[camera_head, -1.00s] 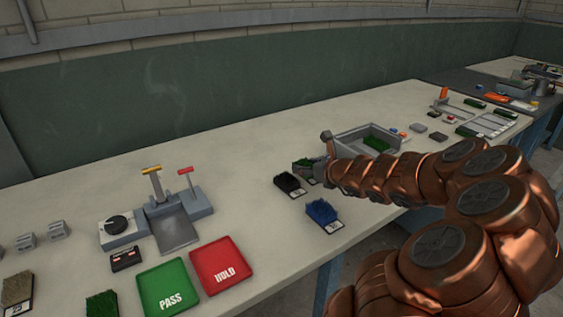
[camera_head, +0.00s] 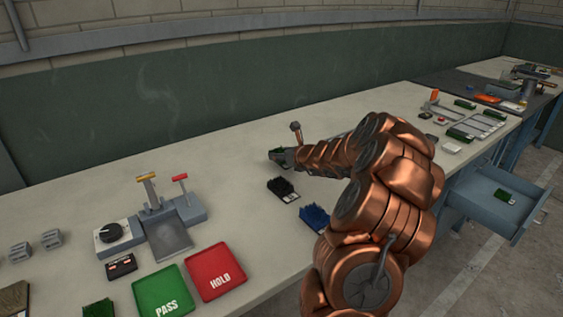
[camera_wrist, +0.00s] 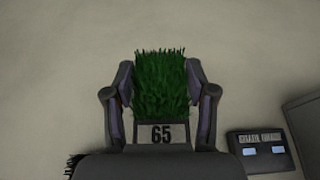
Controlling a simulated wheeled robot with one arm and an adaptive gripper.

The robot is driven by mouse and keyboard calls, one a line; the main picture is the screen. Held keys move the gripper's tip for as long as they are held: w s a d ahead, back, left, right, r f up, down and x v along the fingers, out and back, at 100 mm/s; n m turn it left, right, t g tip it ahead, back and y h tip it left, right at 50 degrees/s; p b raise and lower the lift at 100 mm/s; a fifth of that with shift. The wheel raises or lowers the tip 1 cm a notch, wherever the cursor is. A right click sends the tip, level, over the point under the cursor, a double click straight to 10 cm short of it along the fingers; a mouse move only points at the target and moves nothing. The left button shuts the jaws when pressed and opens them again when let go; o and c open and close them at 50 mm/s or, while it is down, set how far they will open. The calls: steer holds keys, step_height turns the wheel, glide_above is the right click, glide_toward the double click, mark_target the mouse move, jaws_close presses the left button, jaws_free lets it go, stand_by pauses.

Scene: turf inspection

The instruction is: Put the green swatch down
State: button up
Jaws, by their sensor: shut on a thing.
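A green turf swatch (camera_wrist: 161,85) with a label reading 65 sits between the fingers of my gripper (camera_wrist: 160,100) in the wrist view. The fingers are shut on its two sides. In the head view my gripper (camera_head: 283,158) is over the back part of the bench, behind the black swatch, with the green swatch (camera_head: 275,152) partly hidden at its tip. I cannot tell whether the swatch touches the bench top (camera_head: 235,150).
A black swatch (camera_head: 280,188) and a blue swatch (camera_head: 314,217) lie nearby. The green PASS tray (camera_head: 163,293) and red HOLD tray (camera_head: 215,272) are front left. A small two-display device (camera_wrist: 262,150) is right of my gripper. An open drawer (camera_head: 485,205) juts out at right.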

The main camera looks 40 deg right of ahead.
mark_target(282, 162)
steer(key=shift+f, duration=1.65)
steer(key=shift+f+b, duration=0.15)
steer(key=shift+b, duration=0.25)
steer(key=o, duration=0.8)
steer(key=shift+o, duration=0.2)
steer(key=shift+r, duration=0.2)
steer(key=v, duration=1.2)
steer(key=shift+r, duration=0.1)
